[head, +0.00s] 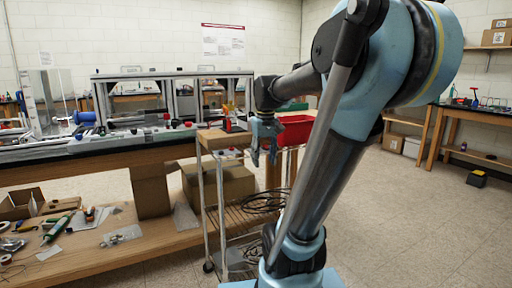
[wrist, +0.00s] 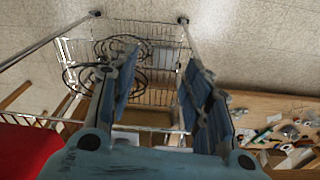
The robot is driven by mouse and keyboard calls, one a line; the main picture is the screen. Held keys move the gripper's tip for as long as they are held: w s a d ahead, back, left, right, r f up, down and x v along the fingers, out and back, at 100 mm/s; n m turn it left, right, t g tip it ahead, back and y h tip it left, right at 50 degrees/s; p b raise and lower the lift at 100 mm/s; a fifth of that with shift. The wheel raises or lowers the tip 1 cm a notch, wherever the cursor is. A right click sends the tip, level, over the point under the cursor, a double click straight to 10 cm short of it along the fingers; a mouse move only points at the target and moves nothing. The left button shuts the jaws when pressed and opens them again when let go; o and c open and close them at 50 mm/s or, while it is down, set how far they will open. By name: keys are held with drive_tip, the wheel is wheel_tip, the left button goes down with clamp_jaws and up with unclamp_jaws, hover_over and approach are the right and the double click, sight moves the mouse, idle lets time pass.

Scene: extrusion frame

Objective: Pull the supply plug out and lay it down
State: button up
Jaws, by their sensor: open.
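My gripper (head: 264,162) is open and hangs with its fingers pointing down, beside and over the wire cart at mid-picture in the head view. In the wrist view my gripper (wrist: 160,72) shows two blue fingers spread wide with nothing between them but the cart's wire shelf below. The grey extrusion frame (head: 170,75) stands on the black-topped bench at the left in the head view, left of and beyond my gripper. Small red, dark and blue parts lie around its foot. I cannot make out which of them is the supply plug.
The wire cart (head: 203,215) holds coiled black cable (head: 264,201) on a lower shelf. A red bin (head: 291,130) is close behind my gripper. Cardboard boxes (head: 225,184) and loose tools sit on the bench's wooden lower shelf.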

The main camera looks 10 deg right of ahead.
drive_tip(key=shift+n+g, duration=0.6)
drive_tip(key=shift+n, duration=0.2)
drive_tip(key=w+r, duration=0.3)
drive_tip(key=w, duration=0.3)
drive_tip(key=w+r, duration=0.3)
drive_tip(key=w, duration=0.3)
drive_tip(key=w+r, duration=0.3)
drive_tip(key=w, duration=0.4)
drive_tip(key=shift+r, duration=0.3)
drive_tip(key=shift+f, duration=0.1)
drive_tip(key=shift+f, duration=4.4)
clamp_jaws()
drive_tip(key=shift+r, duration=0.1)
